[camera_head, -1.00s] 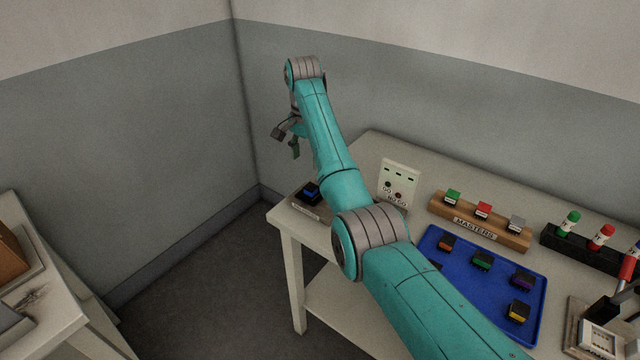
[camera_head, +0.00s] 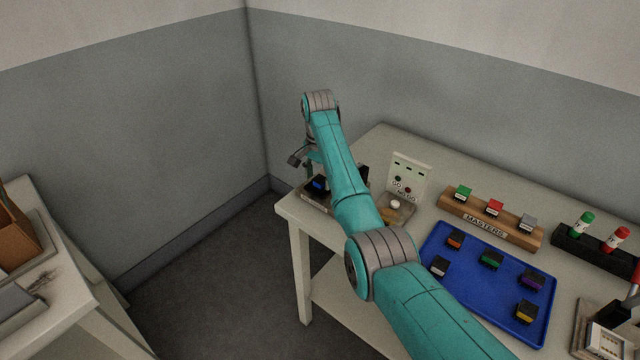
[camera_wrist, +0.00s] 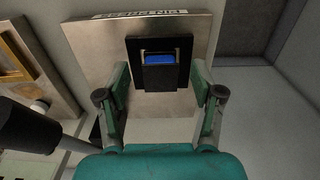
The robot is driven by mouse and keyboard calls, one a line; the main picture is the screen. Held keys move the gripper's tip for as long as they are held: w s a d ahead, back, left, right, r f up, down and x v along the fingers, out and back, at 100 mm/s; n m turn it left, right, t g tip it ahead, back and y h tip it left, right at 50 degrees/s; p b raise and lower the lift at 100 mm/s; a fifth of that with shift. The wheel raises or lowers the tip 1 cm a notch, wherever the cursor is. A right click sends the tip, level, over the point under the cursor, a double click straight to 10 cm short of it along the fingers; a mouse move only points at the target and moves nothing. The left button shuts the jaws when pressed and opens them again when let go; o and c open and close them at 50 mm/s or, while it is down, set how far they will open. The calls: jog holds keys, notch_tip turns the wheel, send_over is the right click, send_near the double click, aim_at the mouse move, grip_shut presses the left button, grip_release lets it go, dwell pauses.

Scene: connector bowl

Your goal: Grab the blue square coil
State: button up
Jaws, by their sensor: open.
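The blue square coil (camera_wrist: 160,58) sits in a black square holder on a metal plate labelled PIN PRESS (camera_wrist: 80,40). In the head view the blue coil (camera_head: 319,184) shows at the table's left corner, just below my gripper. My gripper (camera_wrist: 159,97) is open in the wrist view, one finger on each side of the black holder and nearer the camera. Nothing is between the fingers' tips that I can see held. In the head view the gripper (camera_head: 312,160) is partly hidden behind my arm.
To the right stand a GO/NO GO panel (camera_head: 409,172), a wooden MASTERS rack (camera_head: 470,228) with coloured blocks, and a blue tray (camera_head: 450,290) holding several dark blocks. Coloured markers stand in a black holder (camera_head: 570,240). Another table (camera_head: 60,300) is at left.

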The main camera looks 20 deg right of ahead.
jog(key=shift+f, duration=0.4)
grip_shut()
jog(key=shift+r, duration=0.1)
